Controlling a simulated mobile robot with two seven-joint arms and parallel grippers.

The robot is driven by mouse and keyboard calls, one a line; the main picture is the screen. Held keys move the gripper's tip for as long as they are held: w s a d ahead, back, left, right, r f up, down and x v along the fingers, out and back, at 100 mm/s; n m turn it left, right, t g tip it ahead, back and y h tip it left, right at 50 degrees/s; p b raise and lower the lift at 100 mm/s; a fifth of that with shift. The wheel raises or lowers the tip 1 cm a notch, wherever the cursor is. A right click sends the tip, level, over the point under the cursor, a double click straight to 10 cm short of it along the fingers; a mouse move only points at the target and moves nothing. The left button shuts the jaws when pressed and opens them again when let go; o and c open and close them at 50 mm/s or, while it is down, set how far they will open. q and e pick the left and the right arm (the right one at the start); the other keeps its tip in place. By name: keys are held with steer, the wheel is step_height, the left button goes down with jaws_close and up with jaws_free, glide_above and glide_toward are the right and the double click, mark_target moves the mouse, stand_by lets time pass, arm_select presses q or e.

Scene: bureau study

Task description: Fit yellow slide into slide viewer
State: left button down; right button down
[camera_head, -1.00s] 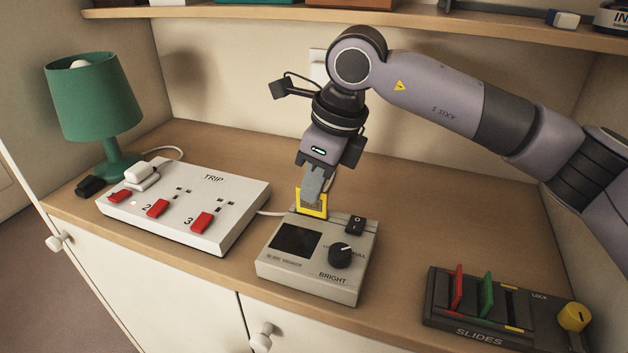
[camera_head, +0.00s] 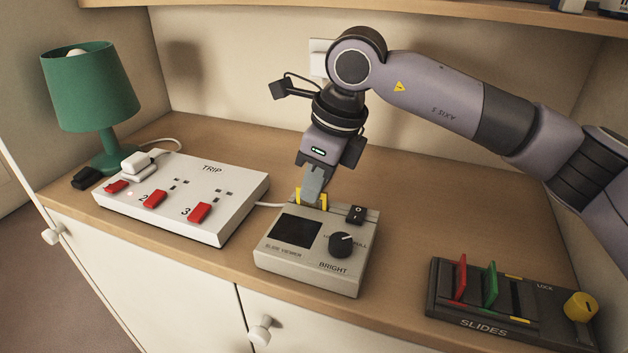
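The slide viewer (camera_head: 300,271) is a grey box with a dark screen, a black BRIGHT knob and a black rocker switch, on the wooden top. The yellow slide (camera_head: 299,197) stands upright at the viewer's back edge. Its lower part is hidden and only its upper frame shows. My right gripper (camera_head: 311,198) points down at the slide from behind the viewer, its fingers over the slide's middle and looking shut on it. My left gripper is not in view.
A black SLIDES rack (camera_head: 478,300) with a red slide, a green slide and a yellow knob stands at right. A white TRIP power strip (camera_head: 222,215) lies left of the viewer, beside a green lamp (camera_head: 92,95). A shelf (camera_head: 300,12) runs overhead.

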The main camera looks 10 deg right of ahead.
steer(key=shift+f, duration=0.4)
steer(key=c, duration=1)
jaws_free()
steer(key=shift+r, duration=0.15)
steer(key=shift+r+p, duration=2)
steer(key=shift+r, duration=1.5)
steer(key=shift+f, duration=0.1)
